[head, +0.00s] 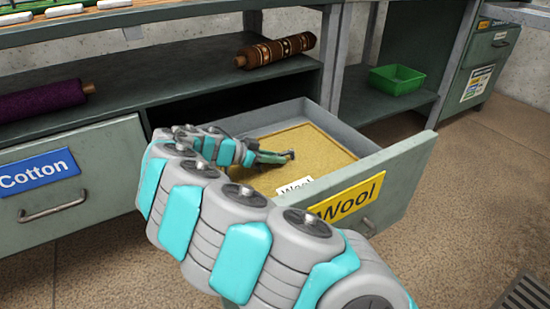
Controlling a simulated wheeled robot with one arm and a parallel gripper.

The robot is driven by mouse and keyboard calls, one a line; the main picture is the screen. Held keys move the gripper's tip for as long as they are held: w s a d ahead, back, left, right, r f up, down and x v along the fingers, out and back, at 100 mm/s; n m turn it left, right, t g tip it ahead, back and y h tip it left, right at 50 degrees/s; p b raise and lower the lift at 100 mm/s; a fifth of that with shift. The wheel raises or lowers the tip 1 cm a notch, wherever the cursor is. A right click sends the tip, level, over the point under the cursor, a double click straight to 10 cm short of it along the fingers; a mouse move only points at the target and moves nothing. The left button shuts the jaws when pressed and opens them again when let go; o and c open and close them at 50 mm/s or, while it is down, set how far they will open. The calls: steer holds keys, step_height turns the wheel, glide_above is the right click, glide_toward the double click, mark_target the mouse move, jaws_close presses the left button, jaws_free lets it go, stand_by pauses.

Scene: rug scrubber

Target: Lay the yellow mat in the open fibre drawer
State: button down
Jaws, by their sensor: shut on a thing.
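The yellow mat (325,152) lies inside the open drawer (408,165), which has a yellow "Wool" label on its front. The mat looks flat and covers most of the drawer floor that shows. A small white tag (293,187) reading "Wool" lies on the mat's near part. My gripper (288,156) is inside the drawer, low over the mat, and shut on the mat. My arm hides the mat's left and near parts and some of the drawer front. The exact grip on the mat is too small to make out.
A shut "Cotton" drawer (100,205) is at the left. A purple roll (40,100) and a brown patterned roll (275,50) lie on the shelf above. A green bin (397,78) stands on a low shelf at the right.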

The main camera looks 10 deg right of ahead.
steer(key=shift+f+b, duration=0.35)
steer(key=shift+b, duration=0.2)
steer(key=c, duration=0.8)
jaws_free()
steer(key=shift+r, duration=0.2)
steer(key=shift+r+p, duration=0.55)
steer(key=shift+p, duration=0.5)
steer(key=v, duration=1.1)
steer(key=shift+s+a, duration=0.15)
steer(key=shift+a, duration=0.3)
